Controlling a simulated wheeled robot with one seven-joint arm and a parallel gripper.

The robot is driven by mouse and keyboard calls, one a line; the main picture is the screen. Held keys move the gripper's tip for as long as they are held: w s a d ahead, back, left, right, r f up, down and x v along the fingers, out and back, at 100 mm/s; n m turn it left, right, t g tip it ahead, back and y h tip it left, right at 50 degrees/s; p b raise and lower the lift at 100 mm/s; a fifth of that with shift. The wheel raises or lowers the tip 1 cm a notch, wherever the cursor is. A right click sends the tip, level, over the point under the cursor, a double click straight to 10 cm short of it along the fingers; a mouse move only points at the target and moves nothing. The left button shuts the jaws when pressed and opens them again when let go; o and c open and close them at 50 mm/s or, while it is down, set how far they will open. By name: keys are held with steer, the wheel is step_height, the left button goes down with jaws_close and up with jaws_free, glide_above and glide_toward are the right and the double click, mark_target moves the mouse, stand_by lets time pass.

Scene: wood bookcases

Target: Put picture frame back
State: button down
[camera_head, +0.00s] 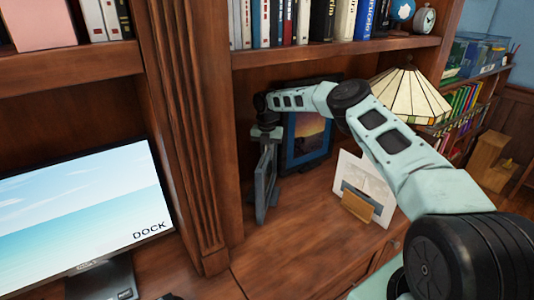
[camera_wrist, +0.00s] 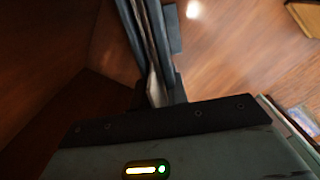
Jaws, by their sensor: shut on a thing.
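A grey picture frame (camera_head: 266,185) stands upright, seen nearly edge-on, in the bookcase nook beside the wood pillar. My gripper (camera_head: 265,140) is above it, pointing down, shut on its top edge. In the wrist view the frame (camera_wrist: 147,35) runs away from my gripper (camera_wrist: 160,98) as a thin dark edge. Whether the frame's bottom touches the wooden surface (camera_head: 310,237) is hard to tell.
A dark frame with a blue mat (camera_head: 305,140) stands behind, against the back panel. A white picture (camera_head: 363,185) with a small wooden block (camera_head: 357,206) stands to the right. A lamp (camera_head: 410,95) is farther right. The surface in front is clear.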

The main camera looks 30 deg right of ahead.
steer(key=c, duration=1.3)
jaws_free()
steer(key=shift+r, duration=0.15)
steer(key=shift+f, duration=0.2)
step_height(320, 180, up, 8)
steer(key=b, duration=0.2)
steer(key=shift+b, duration=0.3)
